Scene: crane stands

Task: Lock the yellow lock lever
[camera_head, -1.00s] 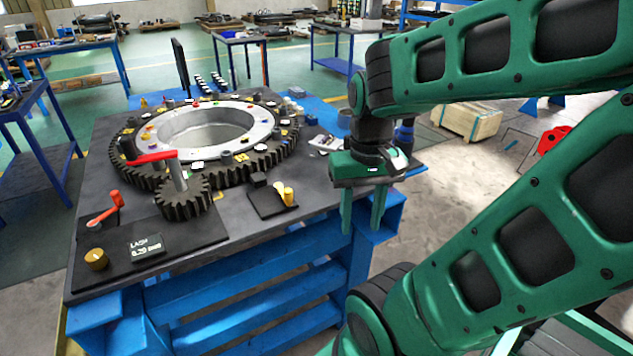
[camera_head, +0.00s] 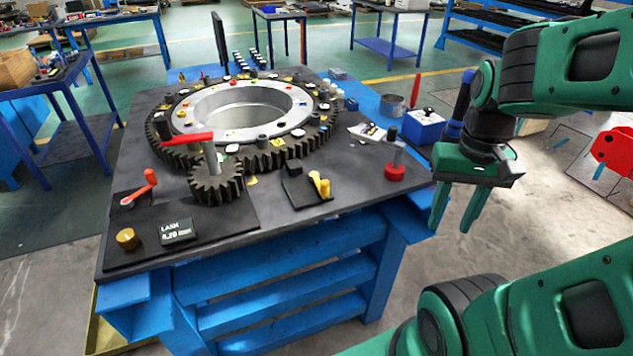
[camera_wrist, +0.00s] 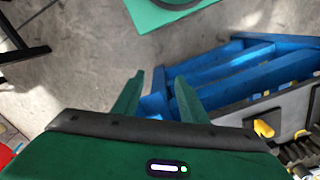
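The yellow lock lever (camera_head: 320,184) stands on a small black plate (camera_head: 305,190) near the front right edge of the dark table top. It also shows in the wrist view (camera_wrist: 264,129) at the right side. My gripper (camera_head: 450,220) hangs past the table's right side, to the right of the lever and apart from it. Its two green fingers are spread and empty, pointing down. In the wrist view the fingers (camera_wrist: 160,95) also stand apart, with floor and blue frame between and beyond them.
On the table are a toothed ring (camera_head: 245,150), a small gear with a red handle (camera_head: 188,138), an orange lever (camera_head: 140,190), a yellow knob (camera_head: 127,238) and a lash display (camera_head: 178,231). A red-based post (camera_head: 394,172) stands at the right edge. Space around my gripper is clear.

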